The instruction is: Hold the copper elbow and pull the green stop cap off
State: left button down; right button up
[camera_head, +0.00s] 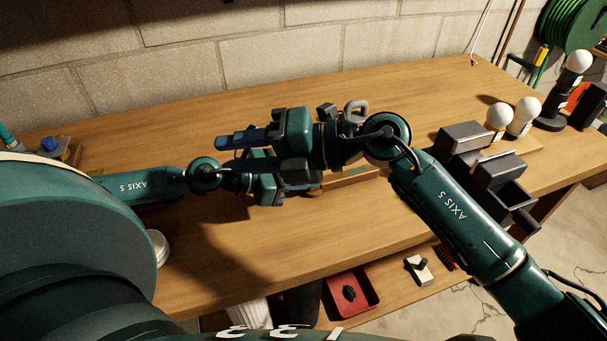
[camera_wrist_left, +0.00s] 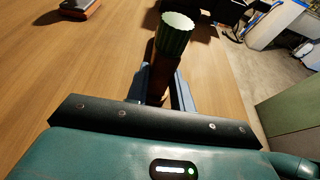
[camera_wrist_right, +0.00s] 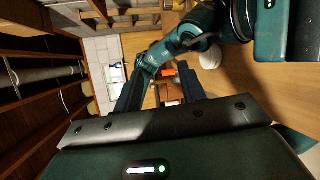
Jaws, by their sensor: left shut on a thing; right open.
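The copper elbow (camera_wrist_left: 158,76) stands between the fingers of my left gripper (camera_wrist_left: 161,88) in the left wrist view, and the gripper is shut on it. The ribbed green stop cap (camera_wrist_left: 174,38) sits on the elbow's far end, its pale round top showing. In the head view my left gripper (camera_head: 270,188) is mostly covered by my right gripper (camera_head: 226,154), and the cap cannot be made out. My right gripper is open, above my left one, with its fingers pointing left. In the right wrist view nothing lies between its fingers (camera_wrist_right: 160,85).
Dark grey blocks (camera_head: 490,165) and white bulbs (camera_head: 524,116) stand at the bench's right. A grey metal shackle shape (camera_head: 355,108) is behind my right wrist. A red tray (camera_head: 350,296) lies below the front edge. The front middle of the wooden bench (camera_head: 330,235) is clear.

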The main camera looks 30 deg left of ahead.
pick_arm(q)
jog(key=shift+s+f, duration=0.1)
jog(key=shift+f, duration=0.1)
pick_arm(e)
jog(key=shift+w+d+f+n+t+h, duration=0.55)
jog(key=shift+w+f+t+h, duration=0.7)
jog(key=shift+w+t+h, duration=0.75)
jog(key=shift+w+d+f+n+t+h, duration=0.3)
jog(key=shift+w+d+f+t+h, duration=0.7)
jog(key=shift+w+h, duration=1.15)
jog(key=shift+w+d+f+n+t+h, duration=0.45)
jog(key=shift+w+f+t+h, duration=1.1)
jog(key=shift+w, duration=1.15)
grip_shut()
jog(key=shift+r, duration=0.4)
